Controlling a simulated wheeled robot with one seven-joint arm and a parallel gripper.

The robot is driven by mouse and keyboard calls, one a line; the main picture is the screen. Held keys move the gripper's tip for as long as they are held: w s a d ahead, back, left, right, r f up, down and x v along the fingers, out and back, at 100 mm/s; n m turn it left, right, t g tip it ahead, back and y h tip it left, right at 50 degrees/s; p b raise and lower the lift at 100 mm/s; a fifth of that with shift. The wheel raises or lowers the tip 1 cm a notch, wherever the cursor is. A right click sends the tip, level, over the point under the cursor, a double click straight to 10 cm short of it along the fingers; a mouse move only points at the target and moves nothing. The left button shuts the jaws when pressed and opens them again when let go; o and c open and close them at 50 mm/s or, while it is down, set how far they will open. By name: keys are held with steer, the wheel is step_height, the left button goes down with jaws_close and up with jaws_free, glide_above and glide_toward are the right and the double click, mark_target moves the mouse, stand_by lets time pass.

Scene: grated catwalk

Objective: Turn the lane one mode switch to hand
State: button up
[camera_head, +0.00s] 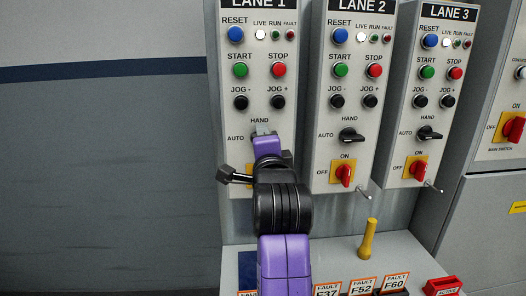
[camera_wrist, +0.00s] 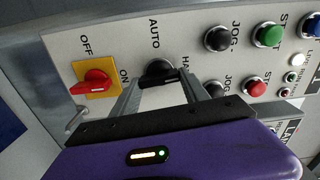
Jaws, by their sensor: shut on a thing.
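The lane one panel (camera_head: 255,110) is at the left of the row in the head view. Its mode switch is hidden there behind my gripper (camera_head: 263,131), just below the HAND label and right of AUTO. In the wrist view the black mode switch knob (camera_wrist: 160,70) sits between the two fingers of my gripper (camera_wrist: 160,92), which is shut on it. The AUTO label (camera_wrist: 154,33) and part of the HAND label (camera_wrist: 187,58) show beside it.
The red main switch on its yellow plate (camera_wrist: 96,80) is close beside my gripper. The black jog buttons (camera_head: 259,102) are just above. Lane two (camera_head: 350,110) and lane three (camera_head: 431,110) panels stand to the right. A yellow handle (camera_head: 368,240) stands on the ledge below.

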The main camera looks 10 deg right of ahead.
steer(key=shift+f+m+b, duration=0.15)
steer(key=shift+m+b, duration=0.15)
steer(key=shift+m, duration=0.2)
steer(key=o, duration=1.4)
steer(key=s, duration=0.8)
